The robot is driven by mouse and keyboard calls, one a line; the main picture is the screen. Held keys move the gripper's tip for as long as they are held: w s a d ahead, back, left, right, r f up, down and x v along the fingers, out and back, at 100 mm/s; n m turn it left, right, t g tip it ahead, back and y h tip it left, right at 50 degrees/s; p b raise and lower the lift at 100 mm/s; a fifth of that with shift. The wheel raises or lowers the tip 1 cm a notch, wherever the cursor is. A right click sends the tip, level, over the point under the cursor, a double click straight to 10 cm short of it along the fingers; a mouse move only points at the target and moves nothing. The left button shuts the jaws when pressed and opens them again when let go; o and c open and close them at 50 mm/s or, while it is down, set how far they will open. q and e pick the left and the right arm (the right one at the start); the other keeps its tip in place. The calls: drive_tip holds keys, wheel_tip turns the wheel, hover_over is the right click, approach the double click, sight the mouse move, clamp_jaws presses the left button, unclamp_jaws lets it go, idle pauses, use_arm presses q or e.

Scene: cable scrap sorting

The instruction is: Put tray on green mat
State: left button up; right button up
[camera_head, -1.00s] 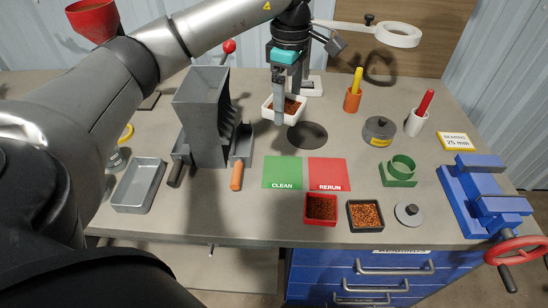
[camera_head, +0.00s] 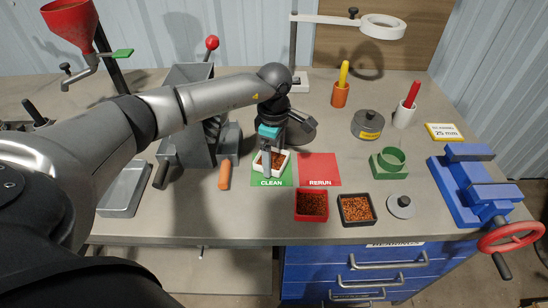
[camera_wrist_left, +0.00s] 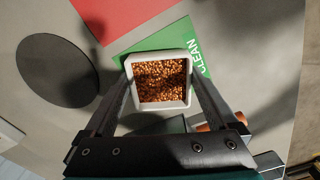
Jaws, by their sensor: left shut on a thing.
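A white tray (camera_head: 284,160) filled with copper-coloured granules is over the green CLEAN mat (camera_head: 287,178). My left gripper (camera_head: 271,163) is shut on the tray, with its fingers on two opposite sides. In the left wrist view the tray (camera_wrist_left: 160,102) sits between the two fingers (camera_wrist_left: 160,95), and the green mat (camera_wrist_left: 168,40) shows beneath and beyond it. I cannot tell whether the tray touches the mat or is slightly above it. My right gripper is not in view.
The red RERUN mat (camera_head: 320,170) adjoins the green one. A red tray (camera_head: 312,204) and a black tray (camera_head: 357,209) of granules stand in front. A grey splitter device (camera_head: 187,120) with an orange handle (camera_head: 225,175) is at left. A blue vise (camera_head: 470,185) is at right.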

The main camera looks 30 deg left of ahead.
use_arm(q)
drive_tip(key=shift+f, duration=0.35)
drive_tip(key=shift+r, duration=0.1)
drive_tip(key=shift+f, duration=0.25)
drive_tip(key=o, duration=1.1)
drive_tip(key=shift+o, duration=0.2)
drive_tip(key=shift+r, duration=0.1)
